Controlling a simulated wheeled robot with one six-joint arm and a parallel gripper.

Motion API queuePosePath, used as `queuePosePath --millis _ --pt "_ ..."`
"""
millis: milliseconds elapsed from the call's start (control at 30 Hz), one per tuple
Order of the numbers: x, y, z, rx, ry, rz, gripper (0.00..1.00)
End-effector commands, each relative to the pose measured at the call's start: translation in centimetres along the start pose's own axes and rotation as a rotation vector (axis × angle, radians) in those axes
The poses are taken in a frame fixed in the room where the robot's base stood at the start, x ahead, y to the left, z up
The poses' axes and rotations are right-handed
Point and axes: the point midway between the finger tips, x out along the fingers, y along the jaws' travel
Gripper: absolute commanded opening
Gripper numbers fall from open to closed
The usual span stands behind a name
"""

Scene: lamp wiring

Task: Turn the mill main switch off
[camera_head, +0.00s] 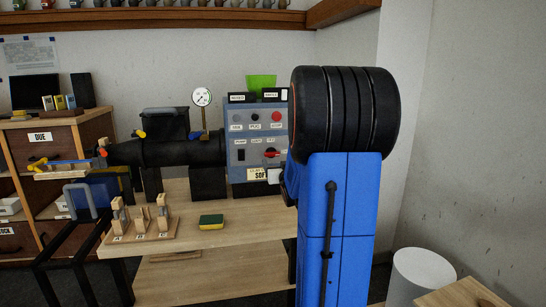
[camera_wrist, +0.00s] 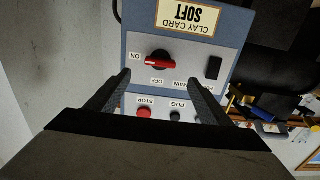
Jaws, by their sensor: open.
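The main switch is a red rotary handle on a dark round base (camera_wrist: 158,61), set on a grey-blue control panel (camera_wrist: 207,45). In the wrist view the panel appears upside down. The handle lies roughly sideways, its longer red end beside the ON label (camera_wrist: 136,56); the OFF label (camera_wrist: 157,82) is just below it. My gripper (camera_wrist: 163,78) is open and empty, with one finger on either side of the switch in the picture. I cannot tell whether they touch. The switch also shows in the head view (camera_head: 270,153), left of my blue arm.
A red STOP button (camera_wrist: 144,113) and a dark PUG button (camera_wrist: 175,115) sit near the fingers. A black rocker (camera_wrist: 214,68) is beside the switch. The mill's black barrel (camera_head: 180,152) adjoins the panel. A sponge (camera_head: 211,222) and wooden stand (camera_head: 140,236) are on the table.

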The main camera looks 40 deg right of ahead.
Motion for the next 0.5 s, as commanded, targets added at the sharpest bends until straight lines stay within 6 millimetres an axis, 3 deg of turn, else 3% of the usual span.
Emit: queuePosePath --millis 300,500 --pt "5.7 -0.1 0.1 -0.001 0.0 -0.001 0.73" --pt "8.4 0.0 0.1 -0.001 0.0 0.0 0.73"
